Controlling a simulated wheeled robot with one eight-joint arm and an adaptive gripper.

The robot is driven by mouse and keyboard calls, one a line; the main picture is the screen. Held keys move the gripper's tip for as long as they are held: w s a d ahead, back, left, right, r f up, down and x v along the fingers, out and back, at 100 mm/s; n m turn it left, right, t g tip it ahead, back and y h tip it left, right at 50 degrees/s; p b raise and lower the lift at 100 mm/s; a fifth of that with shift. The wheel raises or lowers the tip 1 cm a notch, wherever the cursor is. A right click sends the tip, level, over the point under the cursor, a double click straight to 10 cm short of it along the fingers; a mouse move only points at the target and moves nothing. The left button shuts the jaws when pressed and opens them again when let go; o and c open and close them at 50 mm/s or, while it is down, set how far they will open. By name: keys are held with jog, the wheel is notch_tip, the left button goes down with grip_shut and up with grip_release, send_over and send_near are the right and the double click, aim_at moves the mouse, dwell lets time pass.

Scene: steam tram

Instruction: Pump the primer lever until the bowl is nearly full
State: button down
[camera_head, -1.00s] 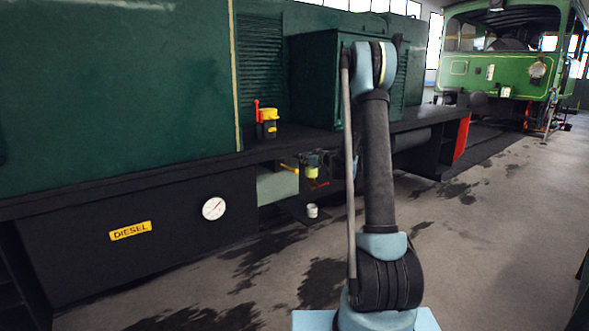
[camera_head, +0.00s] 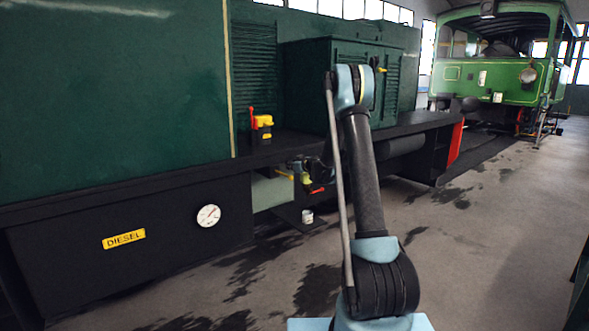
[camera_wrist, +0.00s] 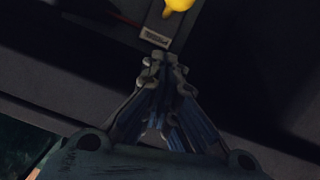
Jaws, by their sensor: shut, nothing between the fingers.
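In the head view the primer and filter unit hangs under the footplate of the green locomotive. Its bowl (camera_head: 306,178) is small and partly covered by the dark end of my arm, so I cannot tell its fill level. A red lever (camera_head: 317,190) shows just below it, and a yellow handle (camera_head: 284,174) is to its left. In the wrist view my gripper (camera_wrist: 160,66) is shut and empty. Its fingertips are just below a small label plate (camera_wrist: 156,40) on a grey bracket, with a yellow part (camera_wrist: 178,5) beyond, at the top edge.
A white cup (camera_head: 307,216) is below the unit. A yellow-topped fixture with a red handle (camera_head: 262,127) stands on the footplate (camera_head: 215,163) above. A round gauge (camera_head: 208,215) and a DIESEL plate (camera_head: 124,239) are at left. The stained floor (camera_head: 450,245) at right is clear.

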aim_at(284, 175)
jog(key=f, duration=0.1)
jog(key=w+f, duration=0.1)
jog(key=shift+w+a+f, duration=0.15)
jog(key=shift+w+f, duration=0.1)
jog(key=shift+f, duration=0.9)
